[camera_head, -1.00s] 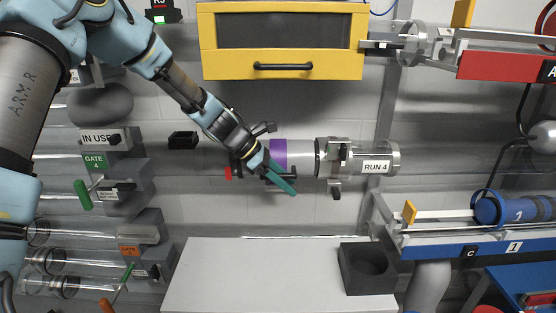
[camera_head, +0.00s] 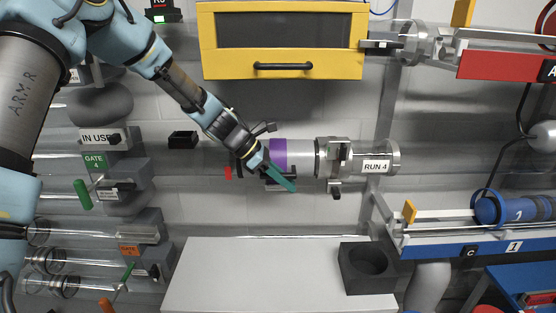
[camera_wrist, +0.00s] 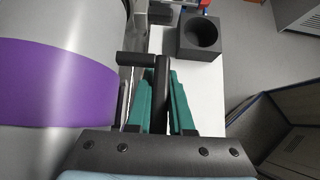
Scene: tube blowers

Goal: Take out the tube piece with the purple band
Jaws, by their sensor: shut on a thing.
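The tube piece with the purple band (camera_head: 300,158) sits level in the tube line left of the RUN 4 label. Its purple band (camera_head: 278,150) also fills the left of the wrist view (camera_wrist: 60,82). My gripper (camera_head: 285,181) is at the front of the piece's left end, just below the band. Its green fingers (camera_wrist: 162,105) are shut on a black T-shaped handle (camera_wrist: 160,82) beside the piece. The fingers and wrist hide part of the left joint. A latch (camera_head: 338,152) is on the right joint.
A yellow cabinet (camera_head: 282,70) hangs above the tube line. A white bench (camera_head: 250,280) lies below, with a black block with a round hole (camera_head: 368,268) at its right. A blue-edged rack (camera_head: 440,248) stands at right. Gate tubes (camera_head: 80,232) line the left.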

